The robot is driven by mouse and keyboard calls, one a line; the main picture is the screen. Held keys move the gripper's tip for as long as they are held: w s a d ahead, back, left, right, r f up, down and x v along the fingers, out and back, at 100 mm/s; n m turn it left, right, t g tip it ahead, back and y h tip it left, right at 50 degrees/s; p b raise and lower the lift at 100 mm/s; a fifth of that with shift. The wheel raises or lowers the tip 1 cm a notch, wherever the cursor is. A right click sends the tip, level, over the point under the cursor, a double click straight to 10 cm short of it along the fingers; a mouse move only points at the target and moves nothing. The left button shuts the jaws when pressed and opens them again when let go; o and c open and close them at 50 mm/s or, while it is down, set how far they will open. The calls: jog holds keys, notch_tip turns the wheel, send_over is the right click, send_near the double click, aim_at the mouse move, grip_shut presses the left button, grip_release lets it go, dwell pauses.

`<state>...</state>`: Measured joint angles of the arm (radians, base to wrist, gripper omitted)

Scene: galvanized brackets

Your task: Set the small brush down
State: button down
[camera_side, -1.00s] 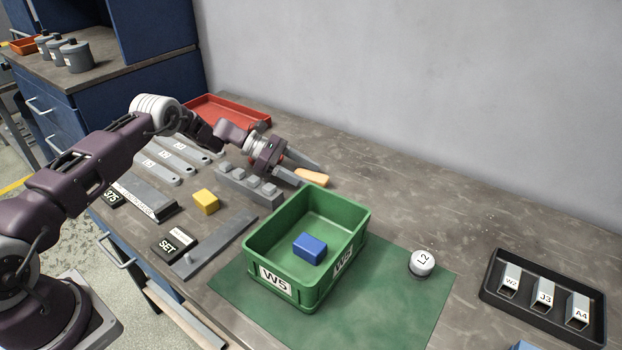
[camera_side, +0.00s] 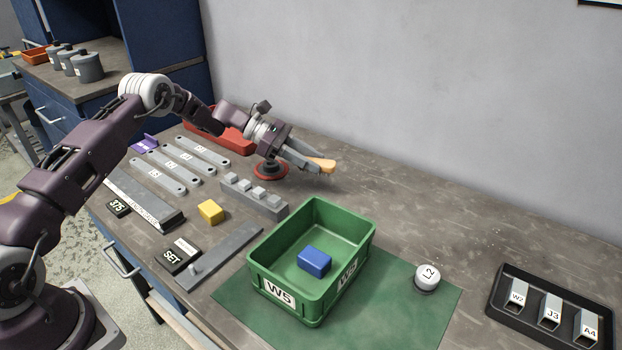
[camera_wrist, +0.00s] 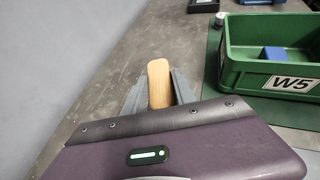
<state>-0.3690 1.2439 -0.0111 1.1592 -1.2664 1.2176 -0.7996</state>
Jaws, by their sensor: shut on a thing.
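The small brush shows as a light wooden handle (camera_side: 325,165) at the tips of my gripper (camera_side: 318,168) in the side view. In the wrist view the wooden brush (camera_wrist: 159,83) lies between the two grey fingers of my gripper (camera_wrist: 157,90), which are shut on it. My gripper is held above the bench behind the green bin, apart from the bin. The bristles cannot be made out clearly; the fingers partly cover the brush.
A green bin (camera_side: 283,297) labelled W5 holds a blue block (camera_side: 314,262) and stands on a green mat (camera_side: 408,310). A grey stepped block (camera_side: 255,200), a round red-rimmed object (camera_side: 270,170) and a red tray (camera_side: 232,140) are near my gripper. The bench to its right is bare.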

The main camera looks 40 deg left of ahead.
jog(key=shift+s+a+r, duration=0.15)
jog(key=shift+s+r, duration=0.55)
jog(key=shift+r, duration=0.35)
jog(key=s+a+r+n+t+y, duration=0.1)
jog(key=s+r+n+t, duration=0.1)
jog(key=s, duration=1.8)
jog(key=shift+a+r+n+t+y, duration=0.15)
jog(key=shift+r+n+t+y, duration=0.05)
jog(key=shift+n+t+y, duration=0.25)
